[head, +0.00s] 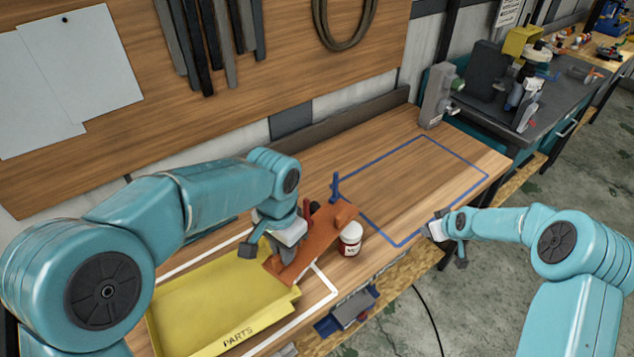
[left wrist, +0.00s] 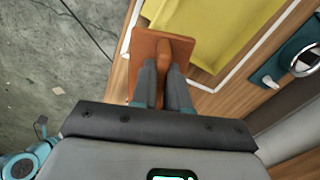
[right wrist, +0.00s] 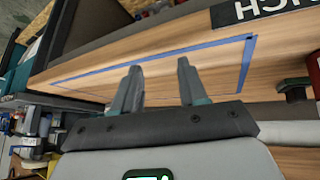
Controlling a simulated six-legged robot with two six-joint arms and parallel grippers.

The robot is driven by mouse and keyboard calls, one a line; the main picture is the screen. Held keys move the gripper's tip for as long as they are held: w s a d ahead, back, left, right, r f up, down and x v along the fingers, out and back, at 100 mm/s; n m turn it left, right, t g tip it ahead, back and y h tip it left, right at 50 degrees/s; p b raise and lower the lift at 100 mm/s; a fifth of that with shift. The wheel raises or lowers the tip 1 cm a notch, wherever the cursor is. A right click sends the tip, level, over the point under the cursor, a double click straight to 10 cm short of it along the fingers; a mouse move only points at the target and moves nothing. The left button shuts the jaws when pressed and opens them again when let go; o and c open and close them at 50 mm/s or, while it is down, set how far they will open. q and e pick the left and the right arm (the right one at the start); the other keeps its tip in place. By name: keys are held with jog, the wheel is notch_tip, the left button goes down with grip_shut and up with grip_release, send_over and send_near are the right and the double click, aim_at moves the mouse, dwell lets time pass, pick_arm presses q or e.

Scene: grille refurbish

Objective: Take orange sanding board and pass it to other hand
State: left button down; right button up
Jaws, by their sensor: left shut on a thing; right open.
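The orange sanding board (head: 306,245) is a flat orange-brown plate with a raised handle. My left gripper (head: 290,236) is shut on its handle and holds the board tilted, over the right end of the yellow parts tray. In the left wrist view the two fingers (left wrist: 165,85) close on the handle of the board (left wrist: 188,50). My right gripper (head: 447,240) is open and empty at the front edge of the bench, to the right of the board and apart from it. In the right wrist view its fingers (right wrist: 157,88) stand apart with nothing between them.
A yellow tray (head: 190,312) marked PARTS lies inside a white outline. A white jar (head: 350,239) with a red label stands close to the board. The blue-taped rectangle (head: 415,185) on the bench is empty. A grey device (head: 437,95) stands at the bench's far end.

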pick_arm(q)
jog(key=shift+a, duration=0.25)
jog(key=shift+d, duration=0.1)
pick_arm(e)
jog(key=a+r+n+g+y, duration=0.1)
jog(key=a+r, duration=0.5)
jog(key=a, duration=0.2)
jog(key=a+r+n+g+y, duration=0.1)
jog(key=a+r+n, duration=0.1)
jog(key=a+r, duration=0.5)
jog(key=a+r+n, duration=0.1)
jog(key=a+r, duration=0.5)
jog(key=a, duration=0.4)
jog(key=shift+s+a+r+n+g+y, duration=0.1)
jog(key=shift+s+r+n+g+y, duration=0.2)
jog(key=shift+r+n+g+y, duration=0.1)
notch_tip(320, 180, up, 6)
jog(key=n+g, duration=0.1)
jog(key=n, duration=0.1)
send_over(314, 230)
jog(key=s, duration=0.2)
jog(key=shift+y, duration=0.3)
jog(key=x, duration=1.1)
jog(key=shift+f, duration=0.25)
